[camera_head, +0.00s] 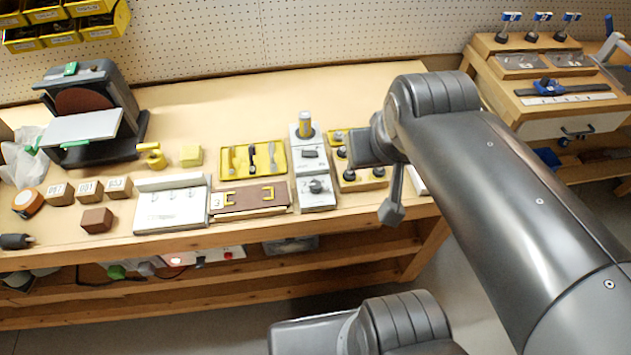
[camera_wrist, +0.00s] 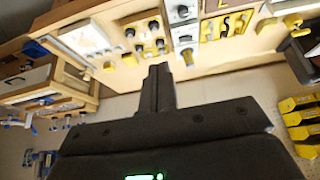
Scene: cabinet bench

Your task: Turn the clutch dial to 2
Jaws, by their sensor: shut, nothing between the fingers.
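A narrow grey panel (camera_head: 318,202) stands on the bench, with a round dark dial (camera_head: 316,186) near its front end. A smaller dark control (camera_head: 310,153) sits behind it, and an upright yellow cylinder (camera_head: 305,124) stands at the back. I cannot read a clutch label or any number. The panel also shows at the top of the wrist view (camera_wrist: 184,27). My gripper (camera_wrist: 158,72) is shut and empty, apart from the panel. In the head view my arm's end is over the bench to the right of the panel; the fingertips are not clear there.
A board with several black knobs (camera_head: 361,184) lies right of the panel, partly behind my arm. A yellow tray (camera_head: 282,172) and a brown board (camera_head: 240,199) lie left. A sander (camera_head: 88,100) stands far left. A wooden unit (camera_head: 552,125) stands right. The bench's back strip is clear.

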